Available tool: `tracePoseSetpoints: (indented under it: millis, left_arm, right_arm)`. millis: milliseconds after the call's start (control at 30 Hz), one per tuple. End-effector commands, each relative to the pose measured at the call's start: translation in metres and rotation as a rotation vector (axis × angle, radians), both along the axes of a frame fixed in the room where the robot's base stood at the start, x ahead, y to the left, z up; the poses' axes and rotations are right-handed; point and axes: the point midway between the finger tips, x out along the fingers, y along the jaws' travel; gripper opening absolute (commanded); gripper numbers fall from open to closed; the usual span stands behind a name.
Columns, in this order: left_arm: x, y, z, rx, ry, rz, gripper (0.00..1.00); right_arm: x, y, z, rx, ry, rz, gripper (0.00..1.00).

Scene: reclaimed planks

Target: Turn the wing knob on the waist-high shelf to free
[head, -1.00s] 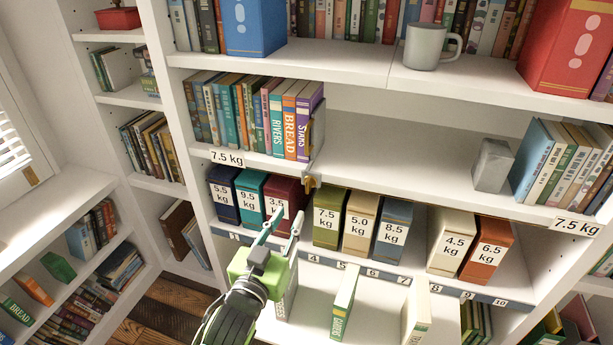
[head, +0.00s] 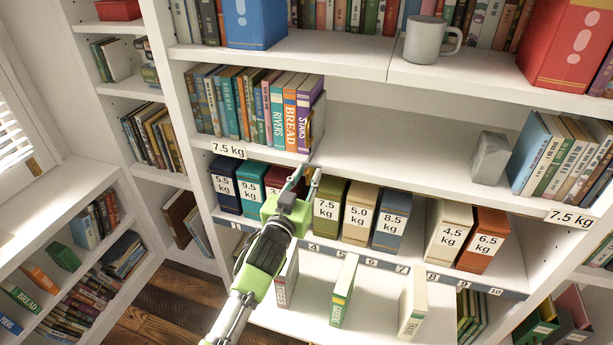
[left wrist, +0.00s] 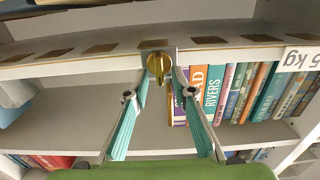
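The brass wing knob (left wrist: 158,66) sits on a small metal plate at the front edge of the shelf (head: 400,166), below the metal bookend (head: 317,125). In the left wrist view its wing stands roughly upright. My left gripper (head: 302,178) is open at the shelf edge. In the left wrist view its two fingertips (left wrist: 162,76) are on either side of the knob, with gaps showing; I cannot tell whether either touches. In the head view the fingers hide the knob. My right gripper is not in view.
A row of books (head: 255,105) stands left of the bookend. Weight-labelled boxes (head: 359,210) line the shelf below, close to my left gripper. A grey block (head: 490,157) sits farther right. The shelf between bookend and block is clear.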

Motion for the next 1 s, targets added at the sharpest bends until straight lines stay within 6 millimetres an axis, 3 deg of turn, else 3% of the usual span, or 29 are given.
tracePoseSetpoints:
  millis: [200, 300, 667, 1000]
  left_arm:
    - [0.0, 0.0, 0.0001, -0.001, 0.0, 0.0, 0.21]
    - [-0.0001, 0.0, 0.0001, -0.001, 0.0, 0.0, 0.0]
    - [-0.0003, -0.0003, 0.0001, 0.017, -0.006, 0.0, 0.0]
    - [-0.0009, -0.0028, -0.0002, 0.191, -0.062, 0.0, 0.0]
  right_arm:
    - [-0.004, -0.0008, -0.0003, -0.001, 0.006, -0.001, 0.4]
    - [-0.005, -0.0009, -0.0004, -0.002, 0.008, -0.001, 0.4]
    - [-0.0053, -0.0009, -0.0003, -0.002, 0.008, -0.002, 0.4]
    - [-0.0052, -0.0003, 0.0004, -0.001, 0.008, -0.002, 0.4]
